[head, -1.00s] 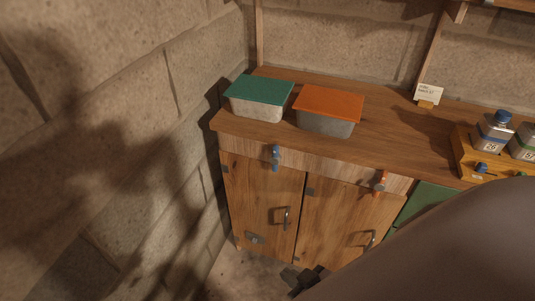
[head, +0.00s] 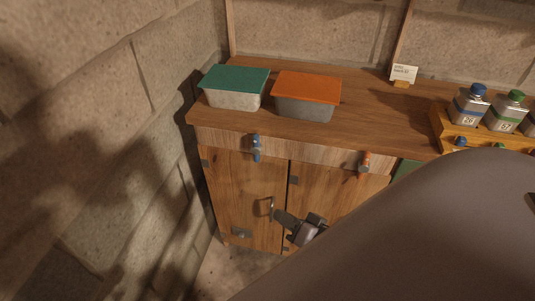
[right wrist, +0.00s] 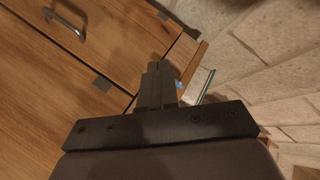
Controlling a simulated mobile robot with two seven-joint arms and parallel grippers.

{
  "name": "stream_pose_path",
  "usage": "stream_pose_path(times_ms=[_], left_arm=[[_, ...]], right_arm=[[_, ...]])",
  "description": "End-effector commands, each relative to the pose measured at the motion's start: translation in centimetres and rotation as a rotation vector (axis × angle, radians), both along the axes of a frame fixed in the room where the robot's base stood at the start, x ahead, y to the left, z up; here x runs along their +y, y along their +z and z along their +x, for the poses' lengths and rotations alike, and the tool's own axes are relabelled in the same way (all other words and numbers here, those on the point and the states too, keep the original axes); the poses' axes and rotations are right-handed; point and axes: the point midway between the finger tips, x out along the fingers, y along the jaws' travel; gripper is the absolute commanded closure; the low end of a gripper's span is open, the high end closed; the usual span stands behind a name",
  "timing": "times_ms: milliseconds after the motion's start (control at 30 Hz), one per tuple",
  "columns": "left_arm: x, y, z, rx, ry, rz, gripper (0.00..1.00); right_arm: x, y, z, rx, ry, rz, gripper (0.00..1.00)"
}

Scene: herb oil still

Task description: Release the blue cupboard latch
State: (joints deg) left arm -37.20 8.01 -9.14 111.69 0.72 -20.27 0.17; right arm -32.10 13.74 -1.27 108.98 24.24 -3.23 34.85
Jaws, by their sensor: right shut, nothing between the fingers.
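The blue latch (head: 256,148) sits upright on the pale rail above the left cupboard door (head: 235,190), in the head view. My right gripper (head: 279,214) is shut and empty, in front of the doors near the left door's handle (head: 271,207). It is below the blue latch and apart from it. In the right wrist view the shut fingers (right wrist: 156,75) point toward the edge of the wooden cupboard. A small bluish patch (right wrist: 178,83) shows beside them, too small to identify. My left gripper is not in view.
An orange latch (head: 364,164) sits above the right door. A green-lidded box (head: 235,87) and an orange-lidded box (head: 305,97) stand on the countertop (head: 370,115). Bottles stand in a wooden rack at right. A stone wall (head: 110,130) borders the cupboard's left side.

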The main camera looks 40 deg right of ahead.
Motion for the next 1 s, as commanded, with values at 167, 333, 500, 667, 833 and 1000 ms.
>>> stream_pose_path(times_ms=[167, 333, 500, 667, 833, 1000], left_arm=[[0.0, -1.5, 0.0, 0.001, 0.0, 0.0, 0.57], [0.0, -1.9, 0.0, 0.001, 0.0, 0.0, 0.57], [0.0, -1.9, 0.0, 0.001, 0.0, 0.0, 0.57], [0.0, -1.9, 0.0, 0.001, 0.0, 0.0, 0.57], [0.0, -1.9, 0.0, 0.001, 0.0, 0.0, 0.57], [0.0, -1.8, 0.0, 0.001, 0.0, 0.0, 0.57]], right_arm=[[-5.4, 2.7, 2.7, -0.155, -0.191, 0.432, 1.0], [-8.4, 4.7, 3.7, -0.25, -0.274, 0.675, 1.0], [-9.2, 5.2, 3.9, -0.275, -0.294, 0.74, 1.0], [-9.1, 5.2, 3.9, -0.273, -0.293, 0.738, 1.0], [-9.1, 5.2, 4.1, -0.273, -0.292, 0.736, 1.0], [-9.2, 5.3, 5.6, -0.274, -0.291, 0.735, 1.0]])
